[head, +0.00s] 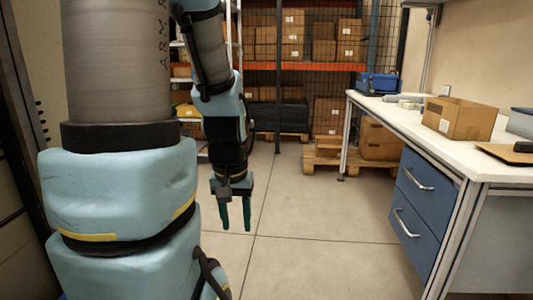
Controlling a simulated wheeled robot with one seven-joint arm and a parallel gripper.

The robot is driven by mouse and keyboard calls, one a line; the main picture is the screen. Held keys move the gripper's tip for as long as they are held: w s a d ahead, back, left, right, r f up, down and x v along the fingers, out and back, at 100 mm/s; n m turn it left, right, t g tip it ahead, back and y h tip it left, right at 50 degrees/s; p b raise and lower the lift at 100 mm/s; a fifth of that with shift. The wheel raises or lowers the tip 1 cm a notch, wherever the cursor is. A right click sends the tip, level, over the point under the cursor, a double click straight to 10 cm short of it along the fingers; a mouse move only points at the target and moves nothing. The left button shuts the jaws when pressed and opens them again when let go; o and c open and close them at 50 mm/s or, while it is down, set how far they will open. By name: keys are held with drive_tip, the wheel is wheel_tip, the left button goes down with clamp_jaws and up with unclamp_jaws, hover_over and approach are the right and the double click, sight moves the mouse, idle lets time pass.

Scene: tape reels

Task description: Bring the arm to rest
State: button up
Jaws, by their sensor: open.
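My gripper (235,217) hangs below my arm in the left-centre of the head view, fingers pointing down over open floor. Its two green fingers are apart, with nothing between them. My arm's large grey and light-blue links fill the left of the view and hide part of what stands behind them. The gripper is clear of the workbench (381,112) to its right and touches nothing that I can see.
The white workbench has blue drawers (420,190) facing the floor. A cardboard box (459,119) and a blue case (379,83) stand on it. Shelving with an orange beam (310,66) and cartons is at the back. Tiled floor (310,220) between arm and bench is clear.

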wheel_tip(320, 180, up, 18)
drive_tip(key=p, duration=1.5)
drive_tip(key=shift+f, duration=0.2)
